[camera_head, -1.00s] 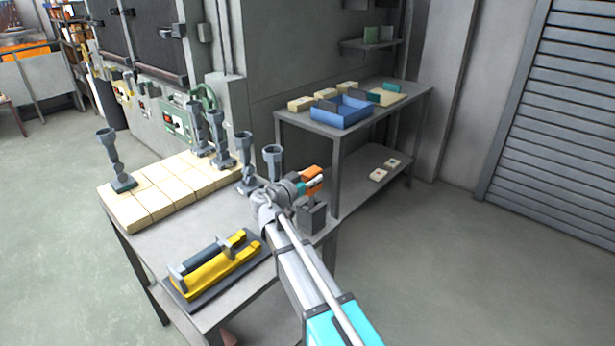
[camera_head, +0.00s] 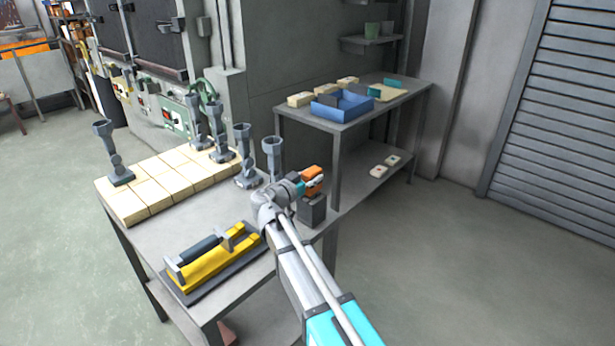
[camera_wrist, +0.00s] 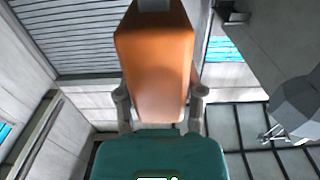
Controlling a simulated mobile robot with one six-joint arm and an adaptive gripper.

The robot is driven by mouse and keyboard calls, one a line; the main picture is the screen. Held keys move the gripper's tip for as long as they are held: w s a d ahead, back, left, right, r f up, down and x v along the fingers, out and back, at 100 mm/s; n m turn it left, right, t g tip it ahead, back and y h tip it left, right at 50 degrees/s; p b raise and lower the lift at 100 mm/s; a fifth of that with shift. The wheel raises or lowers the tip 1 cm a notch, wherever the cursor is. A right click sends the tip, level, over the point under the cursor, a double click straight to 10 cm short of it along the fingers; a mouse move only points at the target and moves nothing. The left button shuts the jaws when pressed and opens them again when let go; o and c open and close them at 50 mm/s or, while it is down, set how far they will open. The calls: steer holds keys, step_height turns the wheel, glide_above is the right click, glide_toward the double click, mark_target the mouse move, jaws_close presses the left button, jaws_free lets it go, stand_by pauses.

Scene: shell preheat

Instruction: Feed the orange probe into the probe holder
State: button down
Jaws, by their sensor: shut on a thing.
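The orange probe (camera_head: 312,173) is at the end of my arm in the head view, directly above the dark grey probe holder (camera_head: 312,211). My gripper (camera_head: 313,182) is shut on the probe. In the wrist view the probe's orange body (camera_wrist: 155,65) fills the middle, with a finger on each side. The holder stands at the right end of the near table. The probe's lower end is hidden, so I cannot tell whether it is inside the holder or just over it.
Grey funnel-topped stands (camera_head: 272,155) rise from the table close behind my gripper, several on cream blocks (camera_head: 135,205). A yellow fixture (camera_head: 215,262) on a dark plate lies at the table's front. A blue bin (camera_head: 342,112) sits on the rear bench. Floor at right is clear.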

steer(key=shift+c, duration=0.6)
jaws_free()
steer(key=v, duration=1.2)
stand_by(0.7)
